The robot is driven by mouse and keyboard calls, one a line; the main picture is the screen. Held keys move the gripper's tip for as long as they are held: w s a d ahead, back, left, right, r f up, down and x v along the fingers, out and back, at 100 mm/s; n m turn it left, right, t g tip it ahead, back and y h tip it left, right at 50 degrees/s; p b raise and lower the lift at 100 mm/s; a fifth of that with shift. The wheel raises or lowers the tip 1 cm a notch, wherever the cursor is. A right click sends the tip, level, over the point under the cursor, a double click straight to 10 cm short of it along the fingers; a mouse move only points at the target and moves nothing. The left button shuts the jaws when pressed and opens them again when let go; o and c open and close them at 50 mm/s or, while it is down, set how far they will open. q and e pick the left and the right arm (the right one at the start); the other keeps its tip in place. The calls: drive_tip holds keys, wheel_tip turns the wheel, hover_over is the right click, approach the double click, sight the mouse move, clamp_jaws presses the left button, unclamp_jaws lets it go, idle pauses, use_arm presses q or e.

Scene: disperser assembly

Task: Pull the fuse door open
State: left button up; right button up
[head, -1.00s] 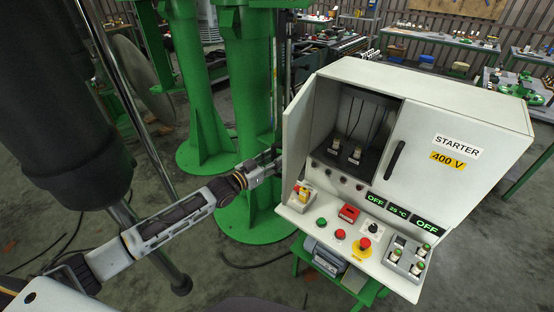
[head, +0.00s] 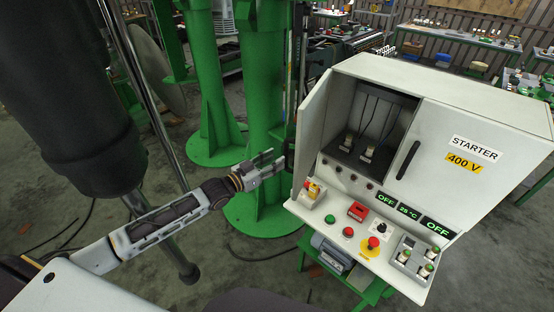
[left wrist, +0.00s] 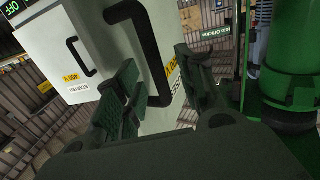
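The fuse door (head: 312,118) is the left door of the white starter cabinet. It stands swung open to the left in the head view, baring the dark fuse compartment (head: 366,125). Its black handle (head: 290,155) is on the door's outer face and also shows large in the left wrist view (left wrist: 151,62). My left gripper (head: 271,168) is just left of the handle in the head view. In the left wrist view its two fingers (left wrist: 162,95) are spread apart, with the handle in front of and between them; neither appears clamped on it. My right gripper is out of view.
The closed right door (head: 440,135) carries a black handle and STARTER 400 V labels. A control panel (head: 345,222) with buttons juts out below. A green column (head: 262,80) stands close behind my left gripper. Open floor lies at the lower left.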

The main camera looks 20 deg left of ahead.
use_arm(q)
drive_tip(key=shift+v, duration=0.9)
drive_tip(key=shift+a, duration=0.1)
